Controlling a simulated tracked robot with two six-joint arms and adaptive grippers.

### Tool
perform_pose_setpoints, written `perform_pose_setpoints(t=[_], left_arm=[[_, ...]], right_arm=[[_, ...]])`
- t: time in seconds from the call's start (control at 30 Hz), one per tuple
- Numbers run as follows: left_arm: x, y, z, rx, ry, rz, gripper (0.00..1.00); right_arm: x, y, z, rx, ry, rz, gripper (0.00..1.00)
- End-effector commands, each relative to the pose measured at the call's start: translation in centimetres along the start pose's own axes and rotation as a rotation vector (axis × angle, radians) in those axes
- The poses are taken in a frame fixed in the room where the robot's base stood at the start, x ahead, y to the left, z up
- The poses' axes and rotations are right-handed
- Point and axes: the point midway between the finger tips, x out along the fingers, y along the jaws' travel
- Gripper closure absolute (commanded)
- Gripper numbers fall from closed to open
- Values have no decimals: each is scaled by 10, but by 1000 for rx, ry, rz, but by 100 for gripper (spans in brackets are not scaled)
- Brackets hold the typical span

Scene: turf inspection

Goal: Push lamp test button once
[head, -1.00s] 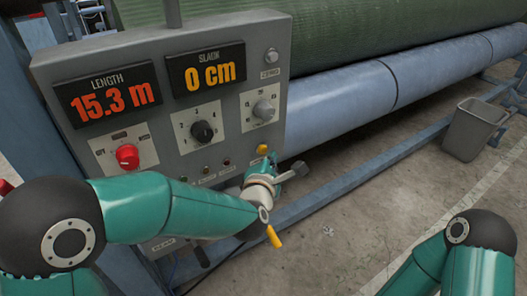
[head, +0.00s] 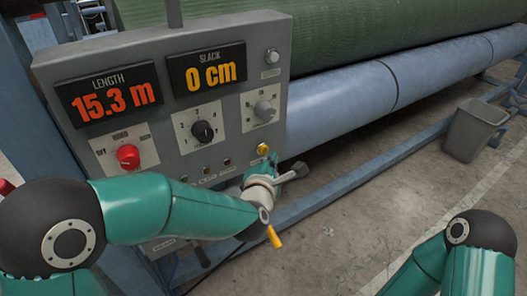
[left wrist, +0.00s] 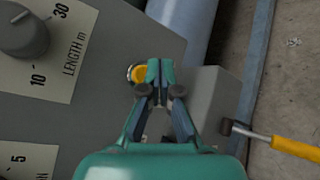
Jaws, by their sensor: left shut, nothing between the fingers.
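A grey control panel (head: 225,100) fills the left of the head view. A yellow round button (head: 263,149) sits at its lower right corner; its label is not readable. It also shows in the left wrist view (left wrist: 138,74). My left gripper (head: 272,160) is shut and empty, with its fingertips right by the button. In the left wrist view its teal fingertips (left wrist: 160,66) lie just right of the button and overlap its edge. I cannot tell whether they touch it. My right gripper is out of view; only its arm shows at lower right.
The panel has a red knob (head: 128,156), a black knob (head: 202,132), a grey knob (head: 264,111) and a row of small lamps (head: 206,169). A yellow-handled lever (left wrist: 295,149) is near my gripper. A grey bin (head: 474,130) stands on the floor. Large rollers lie behind.

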Motion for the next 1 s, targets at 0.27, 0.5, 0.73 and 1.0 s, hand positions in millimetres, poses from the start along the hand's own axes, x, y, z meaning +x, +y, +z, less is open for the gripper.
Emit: perform_pose_setpoints(t=[0.27,0.5,0.73,1.0], left_arm=[[4,2,-2,0,0,1,100],[7,6,-3,0,-1,0,100],[6,6,-3,0,-1,0,100],[8,6,-4,0,-1,0,100]], right_arm=[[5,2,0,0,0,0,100],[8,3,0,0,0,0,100],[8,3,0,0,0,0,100],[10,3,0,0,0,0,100]])
